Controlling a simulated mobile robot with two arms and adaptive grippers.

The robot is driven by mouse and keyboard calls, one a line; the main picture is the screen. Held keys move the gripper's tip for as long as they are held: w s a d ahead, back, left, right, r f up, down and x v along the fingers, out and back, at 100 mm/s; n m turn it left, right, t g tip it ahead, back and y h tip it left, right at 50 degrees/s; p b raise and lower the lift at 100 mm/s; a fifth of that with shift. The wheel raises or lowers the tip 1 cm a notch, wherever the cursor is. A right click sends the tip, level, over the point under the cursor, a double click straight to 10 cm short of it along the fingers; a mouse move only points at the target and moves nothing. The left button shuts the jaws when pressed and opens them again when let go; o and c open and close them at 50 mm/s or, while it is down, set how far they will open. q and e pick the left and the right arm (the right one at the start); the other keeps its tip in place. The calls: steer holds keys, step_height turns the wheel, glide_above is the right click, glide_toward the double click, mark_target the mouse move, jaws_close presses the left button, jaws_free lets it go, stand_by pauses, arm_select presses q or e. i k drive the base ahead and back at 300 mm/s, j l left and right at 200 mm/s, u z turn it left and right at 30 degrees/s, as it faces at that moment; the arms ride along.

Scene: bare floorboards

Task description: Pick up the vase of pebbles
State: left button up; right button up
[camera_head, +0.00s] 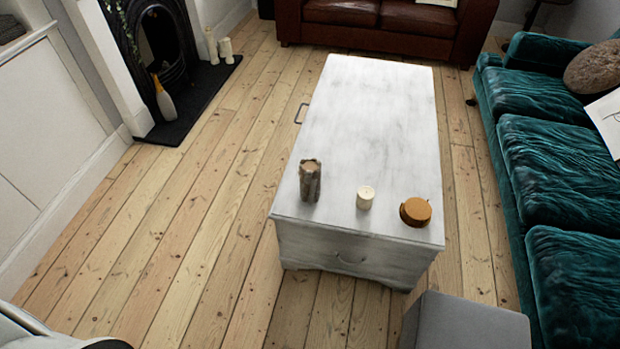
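A small, dark grey-brown upright vessel (310,184) with a brown top stands near the front left corner of the white table. It may be the vase of pebbles, but its contents are too small to make out. A white and yellow bottle-shaped vase (165,103) stands upright on the dark hearth by the fireplace. Neither of my grippers is in view. A white and black part at the bottom left corner looks like mine.
The whitewashed table (370,110) also holds a cream candle (365,197) and a round orange-brown container (416,211). A grey block (466,322) stands in front. A teal sofa (545,130) lines the right, a brown sofa (385,22) the back. Floorboards (190,225) left of the table are clear.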

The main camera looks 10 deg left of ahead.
mark_target(310, 164)
steer(key=i+j, duration=0.8)
